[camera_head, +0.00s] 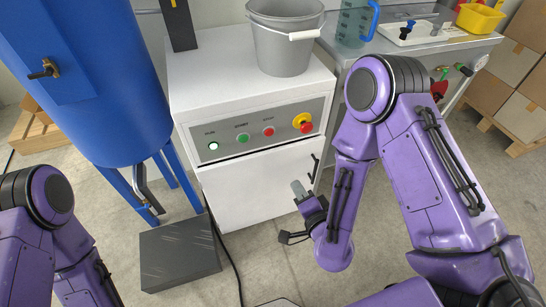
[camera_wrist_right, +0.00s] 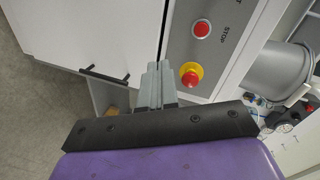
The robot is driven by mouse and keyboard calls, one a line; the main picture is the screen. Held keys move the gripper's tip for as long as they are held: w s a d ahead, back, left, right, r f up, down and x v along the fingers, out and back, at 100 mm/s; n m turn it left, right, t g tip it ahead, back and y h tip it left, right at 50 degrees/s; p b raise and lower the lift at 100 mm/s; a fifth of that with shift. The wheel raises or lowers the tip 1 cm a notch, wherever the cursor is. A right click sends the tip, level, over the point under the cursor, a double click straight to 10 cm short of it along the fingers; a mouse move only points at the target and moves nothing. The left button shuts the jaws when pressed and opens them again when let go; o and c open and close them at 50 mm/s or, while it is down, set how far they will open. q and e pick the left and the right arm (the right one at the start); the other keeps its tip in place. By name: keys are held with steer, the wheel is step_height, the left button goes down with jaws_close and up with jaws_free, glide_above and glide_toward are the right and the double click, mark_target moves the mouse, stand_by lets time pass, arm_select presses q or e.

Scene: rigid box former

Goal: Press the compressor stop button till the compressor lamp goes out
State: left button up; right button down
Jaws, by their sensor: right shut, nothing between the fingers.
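The white compressor cabinet (camera_head: 250,185) has a grey panel (camera_head: 228,151) on its upper front. On the panel, from left to right, are the RUN lamp (camera_head: 213,145), bright whitish-green and looking lit, a green START button (camera_head: 243,138), a red STOP button (camera_head: 268,131) and a red mushroom button on a yellow base (camera_head: 305,123). My right gripper (camera_head: 298,188) is below the panel, in front of the cabinet, apart from the buttons. In the right wrist view its fingers (camera_wrist_right: 158,84) are shut and empty, left of the mushroom button (camera_wrist_right: 190,76) and below the STOP button (camera_wrist_right: 201,28). My left gripper is out of view.
A grey bucket (camera_head: 283,45) stands on the cabinet top. A blue tank (camera_head: 95,75) on legs is at the left, with a dark grey block (camera_head: 180,255) on the floor. A black handle (camera_wrist_right: 104,76) sticks out from the cabinet door. A bench (camera_head: 415,47) holds a jug (camera_head: 352,25).

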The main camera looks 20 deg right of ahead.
arm_select(q)
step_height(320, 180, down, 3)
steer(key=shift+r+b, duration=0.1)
steer(key=shift+b, duration=0.35)
arm_select(e)
steer(key=r+m+t, duration=0.1)
steer(key=w+a+r+m+t, duration=0.1)
steer(key=w+r+m+t, duration=0.1)
steer(key=shift+w+a+r+m, duration=0.1)
steer(key=shift+a+r+m, duration=0.2)
steer(key=shift+a+r, duration=0.1)
arm_select(q)
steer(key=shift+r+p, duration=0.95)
steer(key=shift+p, duration=0.05)
arm_select(e)
glide_toward(270, 133)
steer(key=w, duration=0.7)
